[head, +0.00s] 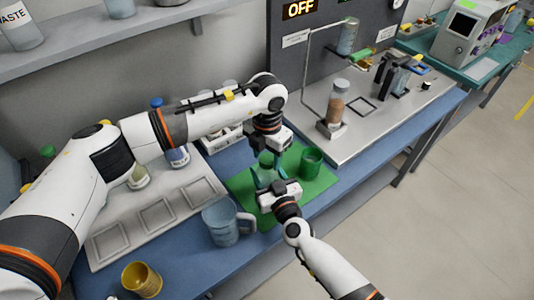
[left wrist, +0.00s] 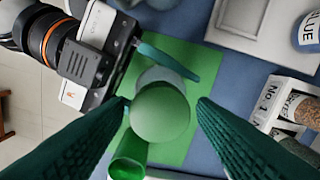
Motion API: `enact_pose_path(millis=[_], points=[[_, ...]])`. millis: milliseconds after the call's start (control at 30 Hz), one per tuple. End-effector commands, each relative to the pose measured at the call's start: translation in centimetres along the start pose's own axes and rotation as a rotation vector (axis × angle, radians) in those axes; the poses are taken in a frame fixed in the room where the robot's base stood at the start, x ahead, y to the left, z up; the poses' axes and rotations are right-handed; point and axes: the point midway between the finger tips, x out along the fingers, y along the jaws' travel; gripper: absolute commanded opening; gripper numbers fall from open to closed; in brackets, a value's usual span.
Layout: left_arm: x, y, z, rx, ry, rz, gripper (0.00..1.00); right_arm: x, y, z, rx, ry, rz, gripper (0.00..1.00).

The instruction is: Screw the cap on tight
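A round green cap (left wrist: 160,112) sits over a clear jar (left wrist: 158,77) in the left wrist view; how tightly it sits cannot be told. The cap also shows in the head view (head: 267,159), above the green mat. My left gripper (head: 268,157) comes down from above. Its two teal fingers stand on either side of the cap in the left wrist view, with small gaps, so it is open. My right gripper (head: 269,176) reaches in from the front at jar height. One of its fingers lies along the jar's far side; its other finger is mostly hidden, so contact cannot be told.
A green cup (head: 311,161) stands on the mat (head: 287,195) close by. A clear jug (head: 221,222) and a yellow cup (head: 141,279) stand at the front. A grey tray (head: 122,240) lies left, and a steel apparatus platform (head: 390,112) lies right.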

Motion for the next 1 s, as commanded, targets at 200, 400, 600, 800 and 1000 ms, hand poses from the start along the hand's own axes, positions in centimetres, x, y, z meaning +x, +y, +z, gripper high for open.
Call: enact_pose_path(millis=[200, 400, 600, 800, 1000], points=[[0.0, 0.0, 0.0, -0.001, 0.000, 0.000, 0.55, 0.0, 0.0, 0.0, 0.000, 0.000, 0.000, 0.00], [-1.0, 0.0, -0.1, -0.001, 0.003, 0.000, 0.55, 0.0, 0.0, 0.0, 0.000, 0.000, 0.000, 0.00], [-4.8, -0.1, -0.1, -0.001, 0.004, -0.003, 0.55, 0.0, 0.0, 0.0, -0.001, 0.000, 0.000, 0.00], [-8.9, -0.1, -0.1, -0.001, 0.003, -0.003, 0.55, 0.0, 0.0, 0.0, -0.001, 0.000, 0.000, 0.00], [-11.4, 0.0, -0.1, -0.001, 0.002, -0.001, 0.55, 0.0, 0.0, 0.0, -0.001, -0.001, 0.000, 0.00]])
